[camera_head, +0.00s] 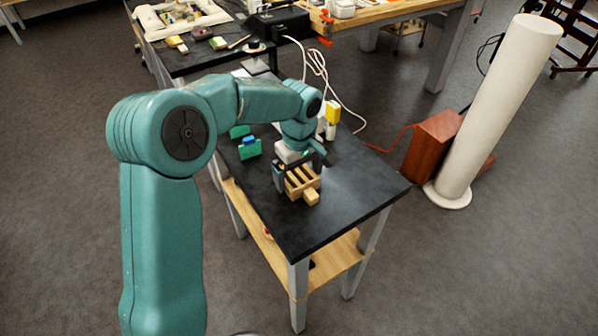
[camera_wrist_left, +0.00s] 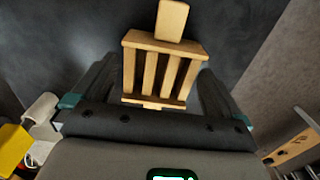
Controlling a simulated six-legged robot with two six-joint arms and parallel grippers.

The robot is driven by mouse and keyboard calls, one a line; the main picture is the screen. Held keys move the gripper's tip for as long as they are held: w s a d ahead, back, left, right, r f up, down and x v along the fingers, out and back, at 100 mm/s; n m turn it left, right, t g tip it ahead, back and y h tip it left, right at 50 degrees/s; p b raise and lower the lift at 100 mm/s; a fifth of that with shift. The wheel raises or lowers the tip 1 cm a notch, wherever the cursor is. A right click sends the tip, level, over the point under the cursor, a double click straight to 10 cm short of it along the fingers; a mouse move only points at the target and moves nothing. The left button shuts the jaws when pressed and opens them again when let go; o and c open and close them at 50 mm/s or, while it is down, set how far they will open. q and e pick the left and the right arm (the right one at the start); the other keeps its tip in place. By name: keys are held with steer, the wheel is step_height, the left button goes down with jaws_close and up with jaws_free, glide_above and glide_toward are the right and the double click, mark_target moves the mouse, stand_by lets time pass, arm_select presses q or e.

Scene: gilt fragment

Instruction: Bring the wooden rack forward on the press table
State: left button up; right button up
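The wooden rack (camera_head: 303,183) is a small light-wood frame with slats and a block sticking out toward the front of the black-topped press table (camera_head: 345,205). My left gripper (camera_head: 300,168) is low over the table at the rack. In the left wrist view the rack (camera_wrist_left: 160,72) lies between the two dark fingers (camera_wrist_left: 162,80), one on each side. The fingers are very close to its sides; whether they press on it is not clear. The rack appears at table level. My right gripper is in neither view.
Green blocks (camera_head: 248,149) and a yellow-topped object (camera_head: 332,113) stand farther back on the table. The table's front part is bare up to its edge. A white column (camera_head: 497,110) and a reddish-brown box (camera_head: 432,146) stand on the floor at right.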

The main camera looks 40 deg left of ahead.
arm_select(q)
steer(key=shift+r, duration=0.2)
step_height(320, 180, up, 12)
steer(key=p, duration=0.1)
stand_by(0.6)
